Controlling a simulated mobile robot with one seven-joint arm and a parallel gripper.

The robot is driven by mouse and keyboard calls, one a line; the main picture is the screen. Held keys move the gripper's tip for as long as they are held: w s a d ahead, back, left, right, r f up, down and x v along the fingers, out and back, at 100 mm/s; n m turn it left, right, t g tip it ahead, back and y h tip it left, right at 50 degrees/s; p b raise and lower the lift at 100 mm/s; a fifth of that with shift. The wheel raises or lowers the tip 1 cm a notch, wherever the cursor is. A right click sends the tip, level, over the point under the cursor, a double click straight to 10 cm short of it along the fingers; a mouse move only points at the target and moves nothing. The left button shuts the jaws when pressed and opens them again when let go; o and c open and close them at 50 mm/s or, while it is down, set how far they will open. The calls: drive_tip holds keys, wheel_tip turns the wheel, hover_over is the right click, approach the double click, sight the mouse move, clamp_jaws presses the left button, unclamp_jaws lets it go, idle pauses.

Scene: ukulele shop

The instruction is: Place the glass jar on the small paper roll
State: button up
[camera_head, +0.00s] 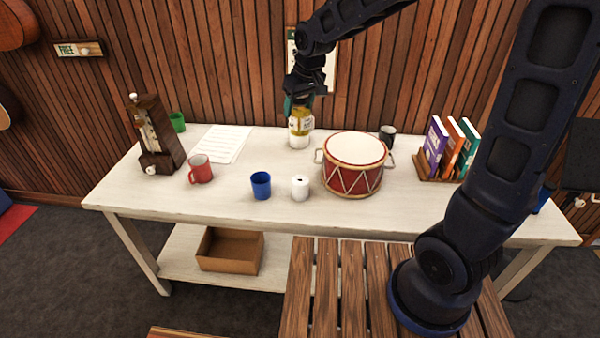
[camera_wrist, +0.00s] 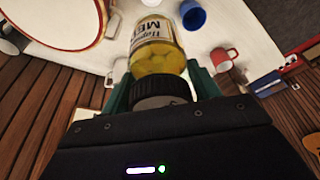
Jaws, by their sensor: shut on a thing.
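The glass jar (camera_head: 301,122) has yellow contents, a pale label and a dark lid; it also shows in the wrist view (camera_wrist: 158,55). My gripper (camera_wrist: 160,90) is shut on it at the lid end, with green fingers on both sides. In the head view my gripper (camera_head: 300,100) is above the table's back edge and the jar hangs upright below it. A short white form (camera_head: 299,142), apparently a paper roll, shows right under the jar; I cannot tell whether they touch. Another white paper roll (camera_head: 300,188) stands upright near the table's front.
A red drum (camera_head: 353,180) stands close at the right. A blue cup (camera_head: 261,185), red mug (camera_head: 200,169), paper sheet (camera_head: 220,144), metronome (camera_head: 155,135) and green cup (camera_head: 178,122) are to the left. A dark mug (camera_head: 387,136) and books (camera_head: 451,148) are farther right.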

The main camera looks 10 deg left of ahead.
sight(308, 130)
wheel_tip(308, 130, down, 19)
drive_tip(key=shift+f, duration=0.1)
idle(0.5)
drive_tip(key=o, duration=1.2)
drive_tip(key=shift+f, duration=0.15)
drive_tip(key=v, duration=1.2)
drive_tip(key=shift+r, duration=0.2)
drive_tip(key=s+d+r+m+t+h, duration=0.15)
drive_tip(key=d+r, duration=0.25)
drive_tip(key=d, duration=0.5)
drive_tip(key=s+d+r+m, duration=0.1)
drive_tip(key=d+r+m, duration=0.25)
drive_tip(key=d, duration=0.45)
drive_tip(key=s+d+r+m, duration=0.15)
drive_tip(key=d+r, duration=0.25)
drive_tip(key=d, duration=0.5)
drive_tip(key=s+d, duration=0.2)
drive_tip(key=s+d+r+m, duration=0.1)
drive_tip(key=s+d, duration=0.2)
drive_tip(key=s+d+r+m+h, duration=0.1)
drive_tip(key=s+d, duration=0.2)
drive_tip(key=shift+m+t, duration=0.25)
drive_tip(key=shift+t, duration=0.1)
